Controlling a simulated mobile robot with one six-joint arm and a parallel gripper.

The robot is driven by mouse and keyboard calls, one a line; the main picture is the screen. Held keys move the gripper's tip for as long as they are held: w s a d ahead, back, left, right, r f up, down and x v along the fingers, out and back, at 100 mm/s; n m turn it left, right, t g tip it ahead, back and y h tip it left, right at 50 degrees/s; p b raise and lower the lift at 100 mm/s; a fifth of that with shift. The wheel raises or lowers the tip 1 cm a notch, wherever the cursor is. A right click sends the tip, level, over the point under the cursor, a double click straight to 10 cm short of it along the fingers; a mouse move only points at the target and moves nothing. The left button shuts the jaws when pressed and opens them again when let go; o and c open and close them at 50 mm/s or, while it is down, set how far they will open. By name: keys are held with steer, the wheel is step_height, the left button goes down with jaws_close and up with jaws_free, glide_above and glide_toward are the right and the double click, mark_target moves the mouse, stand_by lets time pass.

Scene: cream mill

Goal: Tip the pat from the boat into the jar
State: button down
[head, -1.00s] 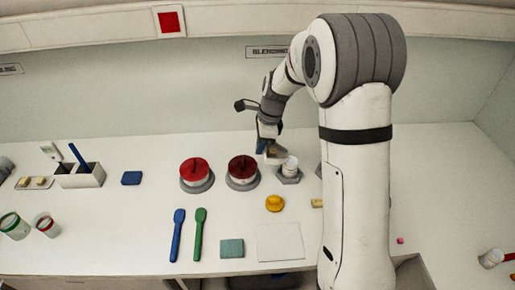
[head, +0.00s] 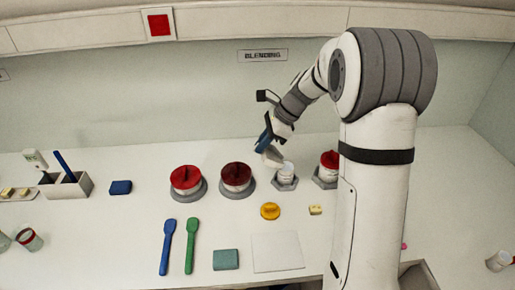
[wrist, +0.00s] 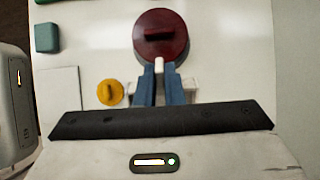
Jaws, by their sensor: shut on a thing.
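My gripper (head: 266,143) has blue fingers and is shut on the small pale boat (head: 273,157). In the head view the boat is tilted, its lower right end close to the mouth of the open white jar (head: 286,172). I cannot tell whether it touches the rim. In the wrist view the gripper (wrist: 160,82) has a white piece of the boat (wrist: 159,66) between its fingers, with pale parts on either side. I cannot make out the pat in the boat or the jar.
The jar stands in a grey holder. Red-lidded pots (head: 236,177) stand to its left, another (head: 329,166) to its right. In front lie a yellow knob-like lid (head: 270,211), a pale yellow block (head: 315,210), a white sheet (head: 277,252), a teal block (head: 226,259) and spatulas (head: 191,245).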

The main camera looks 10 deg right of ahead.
steer(key=shift+d+r+y, duration=0.35)
steer(key=shift+d+y, duration=0.3)
steer(key=shift+y, duration=0.15)
steer(key=shift+d+r+y, duration=0.3)
steer(key=shift+d+y, duration=0.4)
steer(key=shift+y, duration=0.1)
steer(key=shift+d+r+y, duration=0.35)
steer(key=shift+d+y, duration=0.3)
steer(key=shift+y, duration=0.15)
steer(key=shift+r, duration=0.15)
step_height(320, 180, up, 3)
steer(key=shift+f+p, duration=0.15)
steer(key=shift+p, duration=1.1)
